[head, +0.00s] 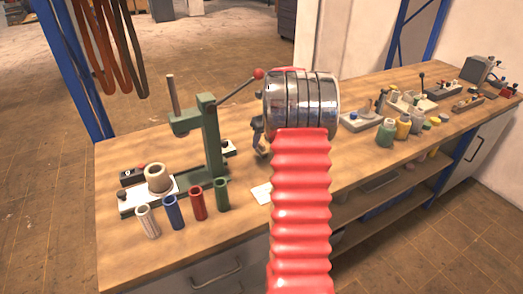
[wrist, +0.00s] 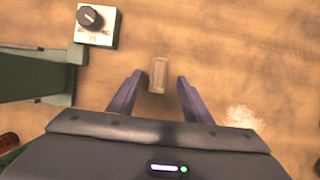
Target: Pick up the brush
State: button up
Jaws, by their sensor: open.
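A small tan oblong thing (wrist: 158,74) lies on the wooden bench in the wrist view. It may be the brush, but no bristles can be made out. My gripper (wrist: 159,78) is open, with one dark finger on each side of this thing and a gap to it on both sides. It holds nothing. In the head view, my red ribbed arm and its metal joint hide most of the gripper and the bench beneath it, and I cannot make out the brush there.
A green press (head: 212,140) with a red-knobbed lever stands left of my arm. Several coloured tubes (head: 197,203) stand before it. A dial box (wrist: 96,26) is at the wrist view's upper left. Jars (head: 403,125) stand on the right.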

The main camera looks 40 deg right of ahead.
aim_at(262, 144)
jog(key=shift+x, duration=2.3)
jog(key=shift+a, duration=0.1)
jog(key=shift+c, duration=0.4)
grip_shut()
